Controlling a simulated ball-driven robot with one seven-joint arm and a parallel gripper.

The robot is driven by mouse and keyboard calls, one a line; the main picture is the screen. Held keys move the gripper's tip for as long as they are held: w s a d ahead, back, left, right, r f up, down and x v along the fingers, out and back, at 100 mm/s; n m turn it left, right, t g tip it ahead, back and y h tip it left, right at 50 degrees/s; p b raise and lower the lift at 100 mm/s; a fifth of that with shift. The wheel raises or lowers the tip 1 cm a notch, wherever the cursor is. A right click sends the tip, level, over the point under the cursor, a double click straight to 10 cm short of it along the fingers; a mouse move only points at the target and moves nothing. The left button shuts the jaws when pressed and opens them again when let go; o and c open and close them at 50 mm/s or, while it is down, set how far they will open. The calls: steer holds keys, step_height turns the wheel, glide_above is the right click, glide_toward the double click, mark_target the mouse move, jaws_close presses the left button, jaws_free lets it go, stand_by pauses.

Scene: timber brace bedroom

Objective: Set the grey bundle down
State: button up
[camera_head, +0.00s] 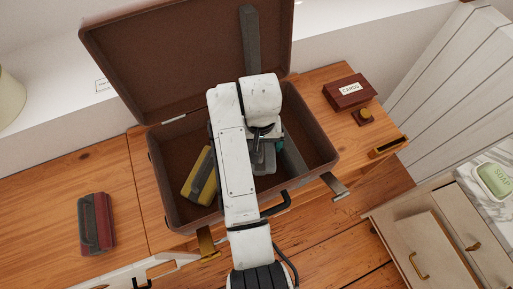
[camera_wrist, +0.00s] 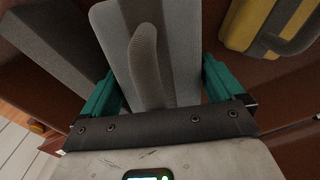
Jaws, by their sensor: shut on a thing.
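The grey bundle (camera_wrist: 184,55) is between the teal fingers of my gripper (camera_wrist: 158,88) in the wrist view. The gripper is shut on it. A ribbed, finger-like grey piece stands up along its middle. In the head view the grey bundle (camera_head: 264,160) shows inside the open brown suitcase (camera_head: 181,222), partly hidden by my white arm. I cannot tell whether it touches the suitcase floor. A yellow and grey bundle (camera_head: 199,178) lies in the suitcase to its left. It also shows at the top right of the wrist view (camera_wrist: 262,25).
A dark red and grey bundle (camera_head: 96,224) lies on the wooden top (camera_head: 45,201) at left. A grey strip (camera_head: 295,160) runs inside the suitcase, right of the grey bundle. The raised lid (camera_head: 175,55) stands behind. A cards box (camera_head: 349,91) sits at right.

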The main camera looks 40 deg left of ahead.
steer(key=shift+f, duration=2.3)
steer(key=shift+f, duration=0.2)
steer(key=o, duration=0.8)
steer(key=shift+o, duration=0.2)
step_height(320, 180, up, 12)
steer(key=shift+r, duration=0.25)
